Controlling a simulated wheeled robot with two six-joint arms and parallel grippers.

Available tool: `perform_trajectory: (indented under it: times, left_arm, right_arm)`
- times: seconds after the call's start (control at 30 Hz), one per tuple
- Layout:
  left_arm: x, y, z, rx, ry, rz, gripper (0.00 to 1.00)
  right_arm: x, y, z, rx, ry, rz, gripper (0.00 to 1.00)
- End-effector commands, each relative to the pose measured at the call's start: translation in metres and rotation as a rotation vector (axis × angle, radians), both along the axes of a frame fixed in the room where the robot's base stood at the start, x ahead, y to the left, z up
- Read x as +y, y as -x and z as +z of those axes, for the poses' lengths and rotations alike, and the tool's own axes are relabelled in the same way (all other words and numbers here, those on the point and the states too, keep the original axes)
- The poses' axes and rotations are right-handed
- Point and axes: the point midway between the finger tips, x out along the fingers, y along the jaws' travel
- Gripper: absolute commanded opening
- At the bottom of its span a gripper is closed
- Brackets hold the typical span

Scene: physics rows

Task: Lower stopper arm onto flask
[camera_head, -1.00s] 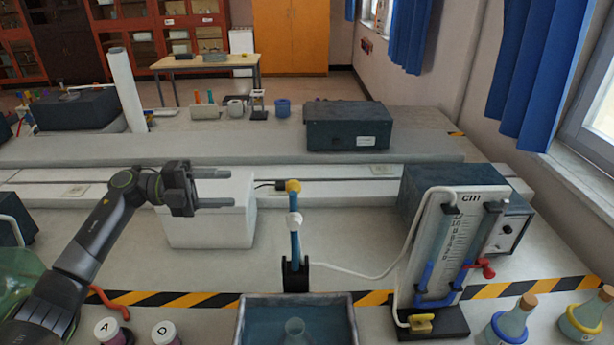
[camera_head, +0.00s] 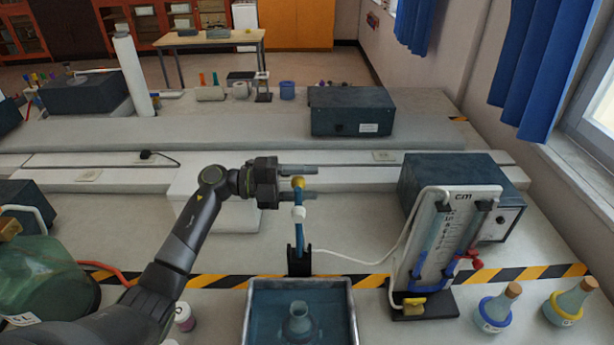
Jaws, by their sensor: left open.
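The stopper arm (camera_head: 299,212) is a blue upright rod with a yellow tip and a white collar, standing on a black bracket (camera_head: 299,262) at the back of a blue-grey tray (camera_head: 252,310). A tube runs from it to the right. The glass flask (camera_head: 299,322) stands inside the tray, in front of the stopper arm. My left gripper (camera_head: 314,182) is open. Its two fingers point right and lie around the yellow tip in the picture; whether they touch it I cannot tell. My right gripper does not show.
A manometer board (camera_head: 446,240) on a black base stands right of the tray, before a dark box (camera_head: 465,190). Two stoppered flasks (camera_head: 494,308) stand at the far right. A white box (camera_head: 232,212) is behind my left arm. A green jar (camera_head: 45,275) stands at left.

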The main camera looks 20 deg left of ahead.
Motion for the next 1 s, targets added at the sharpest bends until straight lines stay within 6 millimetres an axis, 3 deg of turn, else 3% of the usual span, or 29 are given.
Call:
perform_trajectory:
  times: [0.37,0.77,1.0]
  left_arm:
    - [-0.0064,-0.0017,-0.0001,-0.001,0.0,0.0,0.5]
    - [-0.006,-0.0016,-0.0002,-0.001,0.0,0.0,0.0]
    - [-0.006,-0.0013,-0.0008,-0.006,-0.003,0.0,0.0]
  right_arm:
    - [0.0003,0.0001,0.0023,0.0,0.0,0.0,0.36]
    - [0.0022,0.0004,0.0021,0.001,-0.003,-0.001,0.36]
    - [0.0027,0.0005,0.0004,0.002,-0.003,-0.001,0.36]
